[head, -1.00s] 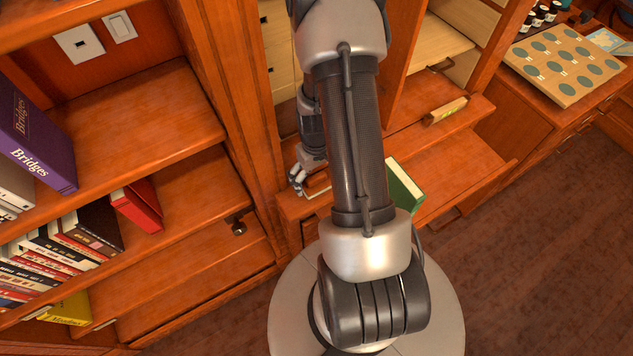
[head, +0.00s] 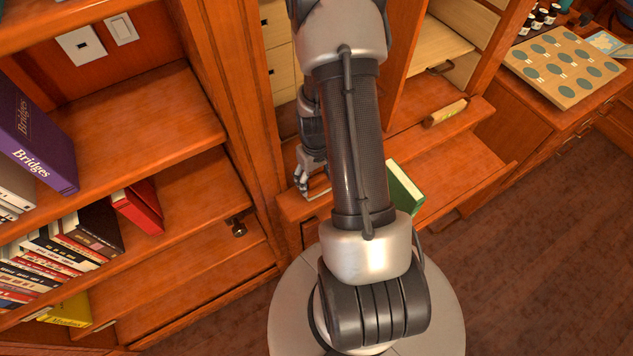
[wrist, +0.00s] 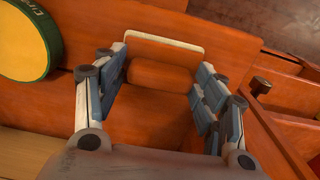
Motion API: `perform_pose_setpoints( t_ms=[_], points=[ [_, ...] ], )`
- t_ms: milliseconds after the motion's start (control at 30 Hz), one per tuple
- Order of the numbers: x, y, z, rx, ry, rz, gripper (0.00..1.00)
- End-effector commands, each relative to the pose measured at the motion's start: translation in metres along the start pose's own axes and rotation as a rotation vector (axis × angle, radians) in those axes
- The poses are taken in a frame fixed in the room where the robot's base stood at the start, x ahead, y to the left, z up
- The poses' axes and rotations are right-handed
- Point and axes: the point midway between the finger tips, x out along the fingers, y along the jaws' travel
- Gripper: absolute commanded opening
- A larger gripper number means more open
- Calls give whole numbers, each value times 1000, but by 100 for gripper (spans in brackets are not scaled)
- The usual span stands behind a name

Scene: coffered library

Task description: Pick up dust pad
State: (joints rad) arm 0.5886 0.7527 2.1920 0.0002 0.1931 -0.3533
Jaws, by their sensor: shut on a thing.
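What I take to be the dust pad is a rounded orange-brown block (wrist: 160,76) with a pale-edged flat piece just beyond it. In the wrist view it lies between my two fingertips, close to the same-coloured wood. My gripper (wrist: 162,85) is shut on it, one finger at each side. In the head view my gripper (head: 304,184) is low over a wooden ledge, left of my arm. Only a thin pale edge (head: 318,193) shows beside the fingers there; the rest of the pad is hidden.
A green book (head: 405,187) stands right of my arm. A yellow round thing with a green rim (wrist: 24,40) and a dark knob (wrist: 260,86) flank my gripper. Shelves of books (head: 60,245) stand at left. Floor is open at right.

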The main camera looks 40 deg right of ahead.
Motion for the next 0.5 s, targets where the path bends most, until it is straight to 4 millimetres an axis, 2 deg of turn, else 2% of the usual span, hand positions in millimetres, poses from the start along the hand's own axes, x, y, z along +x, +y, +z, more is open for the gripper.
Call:
perform_pose_setpoints(
  t_ms=[133,167,200,267,367,500],
  points=[
    [2,-1,4,1,-9,-3,36],
    [0,-1,4,1,-9,-3,30],
    [-3,-1,4,1,-9,-3,19],
    [-9,-1,3,1,-7,-3,11],
    [-25,0,2,1,-4,-1,11],
    [-60,0,1,0,-1,0,11]
  ],
)
